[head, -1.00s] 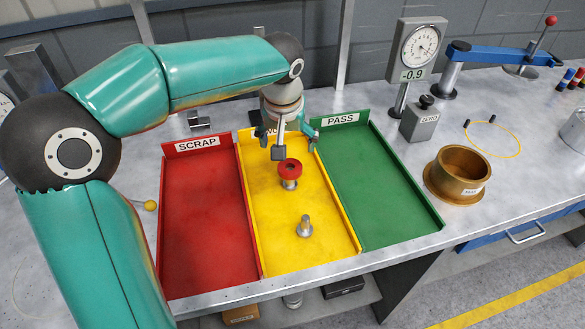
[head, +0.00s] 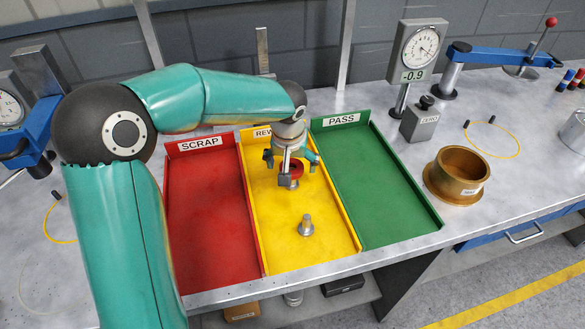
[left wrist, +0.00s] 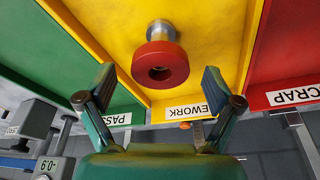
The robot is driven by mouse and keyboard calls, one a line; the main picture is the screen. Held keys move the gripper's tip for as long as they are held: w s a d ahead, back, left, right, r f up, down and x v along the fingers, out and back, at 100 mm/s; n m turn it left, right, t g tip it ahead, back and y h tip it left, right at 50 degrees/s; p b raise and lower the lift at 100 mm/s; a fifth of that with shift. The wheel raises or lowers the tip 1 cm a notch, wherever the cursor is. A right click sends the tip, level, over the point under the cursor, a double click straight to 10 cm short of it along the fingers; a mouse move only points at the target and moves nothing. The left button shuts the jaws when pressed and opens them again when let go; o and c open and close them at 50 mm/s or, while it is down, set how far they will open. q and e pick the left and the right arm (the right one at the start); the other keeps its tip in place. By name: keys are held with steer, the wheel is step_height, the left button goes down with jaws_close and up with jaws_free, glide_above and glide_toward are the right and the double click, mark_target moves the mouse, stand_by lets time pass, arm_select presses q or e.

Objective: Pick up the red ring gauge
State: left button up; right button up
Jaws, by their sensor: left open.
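In the left wrist view the open fingers (left wrist: 158,82) lie to either side of the ring, with gaps between. My right gripper is not in view.
A brass ring (head: 460,172) and a dial gauge (head: 420,47) stand to the right.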

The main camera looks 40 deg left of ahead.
arm_select(q)
steer(key=c, duration=1.5)
steer(key=shift+r, duration=0.15)
